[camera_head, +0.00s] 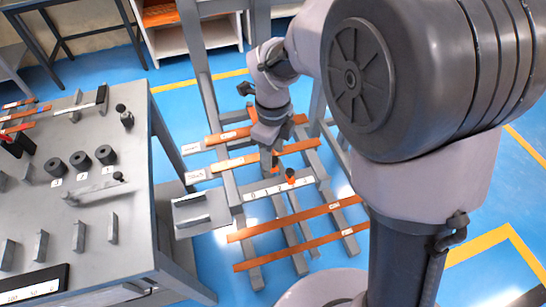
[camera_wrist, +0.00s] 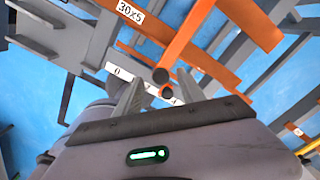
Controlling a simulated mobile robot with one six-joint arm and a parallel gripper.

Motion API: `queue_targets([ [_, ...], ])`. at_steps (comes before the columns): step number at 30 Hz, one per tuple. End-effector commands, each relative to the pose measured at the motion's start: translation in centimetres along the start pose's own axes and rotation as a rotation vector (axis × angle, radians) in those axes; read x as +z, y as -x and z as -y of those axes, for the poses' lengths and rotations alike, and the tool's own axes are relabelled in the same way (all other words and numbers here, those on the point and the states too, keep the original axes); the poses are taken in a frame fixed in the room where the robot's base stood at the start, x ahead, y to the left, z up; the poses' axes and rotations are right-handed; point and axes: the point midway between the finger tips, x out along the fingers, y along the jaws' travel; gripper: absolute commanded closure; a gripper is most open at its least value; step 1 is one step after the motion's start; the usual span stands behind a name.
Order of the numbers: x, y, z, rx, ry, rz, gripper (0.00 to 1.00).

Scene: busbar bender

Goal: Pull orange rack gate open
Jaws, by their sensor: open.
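A grey rack (camera_head: 238,200) holds several flat orange-brown bars, one of them labelled 30x5 (camera_wrist: 205,45). A small orange part with a black knob (camera_head: 291,174) stands at the rack's numbered white strip (camera_head: 262,190). I cannot tell how far the gate is open. My gripper (camera_head: 274,155) points down over the rack, just behind and left of that knob. In the wrist view, my gripper (camera_wrist: 160,92) has its two fingers apart, with dark round knob ends (camera_wrist: 161,76) showing between and beyond them. Contact cannot be made out.
A grey workbench (camera_head: 130,215) with black cylinders (camera_head: 80,160), upright blocks and a lever stands left of the rack. A small grey tray (camera_head: 190,225) juts out between them. White shelves (camera_head: 190,42) stand behind. Blue floor (camera_head: 190,82) is clear at the back.

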Motion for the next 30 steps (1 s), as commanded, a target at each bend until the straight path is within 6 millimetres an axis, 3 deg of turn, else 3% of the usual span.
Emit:
queue_targets([
  [3, -0.01, -1.32, 0.0, 0.0, 0.001, 0.0, 0.53],
  [11, 0.0, -1.42, 0.01, 0.0, 0.001, 0.0, 0.53],
  [12, -0.01, -1.42, 0.01, 0.0, 0.001, 0.0, 0.55],
  [19, -0.01, -1.4, 0.01, -0.001, 0.001, 0.0, 1.0],
  [30, 0.0, -1.39, 0.02, -0.001, 0.001, 0.0, 1.0],
])
